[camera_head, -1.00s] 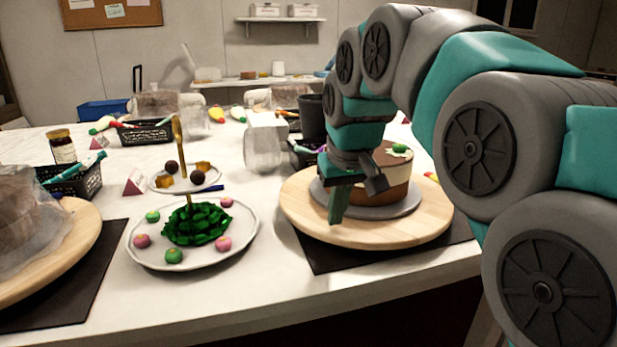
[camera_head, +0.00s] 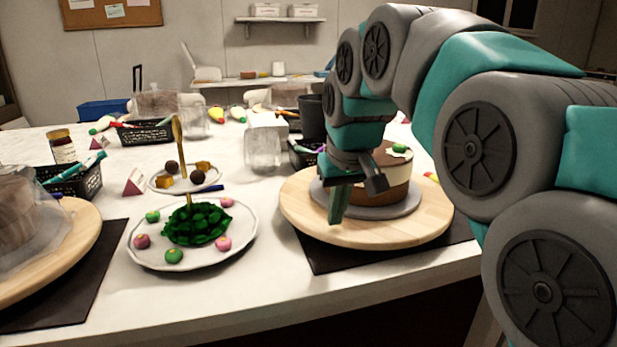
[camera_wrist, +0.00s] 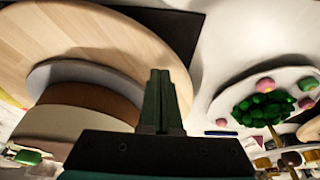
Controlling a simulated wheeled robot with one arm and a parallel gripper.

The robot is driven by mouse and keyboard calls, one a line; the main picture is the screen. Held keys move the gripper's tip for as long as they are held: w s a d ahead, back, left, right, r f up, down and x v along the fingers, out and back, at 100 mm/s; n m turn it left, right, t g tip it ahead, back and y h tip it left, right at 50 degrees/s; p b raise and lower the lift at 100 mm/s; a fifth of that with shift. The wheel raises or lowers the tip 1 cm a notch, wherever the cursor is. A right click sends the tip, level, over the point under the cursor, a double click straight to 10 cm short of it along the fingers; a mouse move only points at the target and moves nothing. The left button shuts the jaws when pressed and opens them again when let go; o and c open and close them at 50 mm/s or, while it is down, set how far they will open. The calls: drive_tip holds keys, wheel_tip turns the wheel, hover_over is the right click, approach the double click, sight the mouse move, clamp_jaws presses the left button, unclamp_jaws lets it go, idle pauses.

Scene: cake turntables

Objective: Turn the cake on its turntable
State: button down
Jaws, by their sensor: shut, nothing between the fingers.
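The cake (camera_head: 385,190), with a brown side, pale layer and small green topping, stands on a grey board (camera_head: 385,211) on the round wooden turntable (camera_head: 430,228). My wrist partly hides it in the head view. My gripper (camera_head: 338,212) is shut and empty, pointing down over the front left of the turntable, beside the cake. In the wrist view the closed fingers (camera_wrist: 161,98) show close to the grey board (camera_wrist: 75,72), with the cake (camera_wrist: 95,97) to their left and the turntable (camera_wrist: 70,35) beyond. I cannot tell whether the fingertips touch the wood.
A tiered stand (camera_head: 155,248) with sweets and green leaves stands left of the turntable. A dark mat (camera_head: 325,258) lies under the turntable. A second wooden turntable (camera_head: 75,250) with a clear-covered item is at far left. Behind are black baskets (camera_head: 85,180) and a clear container (camera_head: 263,150).

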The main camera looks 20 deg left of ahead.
sight(425, 225)
drive_tip(key=shift+f, duration=0.2)
drive_tip(key=shift+f, duration=0.35)
drive_tip(key=shift+d+b, duration=0.45)
drive_tip(key=shift+d, duration=2.6)
drive_tip(key=shift+w+d, duration=0.3)
drive_tip(key=shift+d, duration=0.65)
drive_tip(key=shift+w+d, duration=0.3)
drive_tip(key=shift+d, duration=0.7)
drive_tip(key=shift+w+d, duration=0.3)
drive_tip(key=shift+d, duration=0.65)
drive_tip(key=shift+w+d+p, duration=0.4)
drive_tip(key=shift+w+d, duration=0.55)
drive_tip(key=shift+d, duration=0.25)
drive_tip(key=shift+w+d+p, duration=0.35)
drive_tip(key=shift+w+d, duration=0.6)
drive_tip(key=shift+d, duration=0.25)
